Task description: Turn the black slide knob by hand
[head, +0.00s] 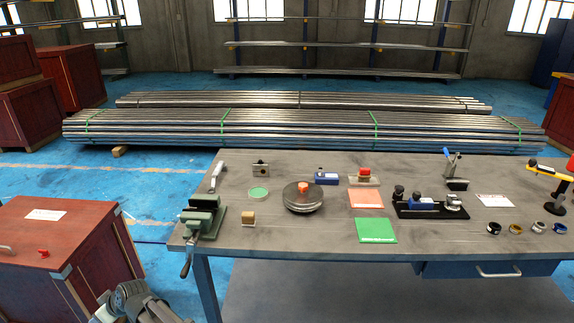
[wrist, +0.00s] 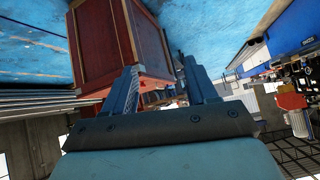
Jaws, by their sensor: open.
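A small fixture with a black base plate (head: 432,211) stands on the right half of the workbench. A black knob (head: 399,190) rises at its left end, and a second small dark knob (head: 416,197) stands beside it. I cannot tell from their looks which one is the slide knob. A blue block and a silver round part sit further right on the same plate. My gripper (wrist: 162,82) is open and empty in the wrist view, with a red cabinet beyond its fingers. In the head view only part of my arm shows at the bottom left, far from the fixture.
The workbench (head: 300,240) also holds a green vise (head: 203,216), a dark round disc (head: 303,198) with a red top, a green card (head: 376,230), an orange card (head: 366,198) and several rings at the right. A red cabinet (head: 60,245) stands left of it.

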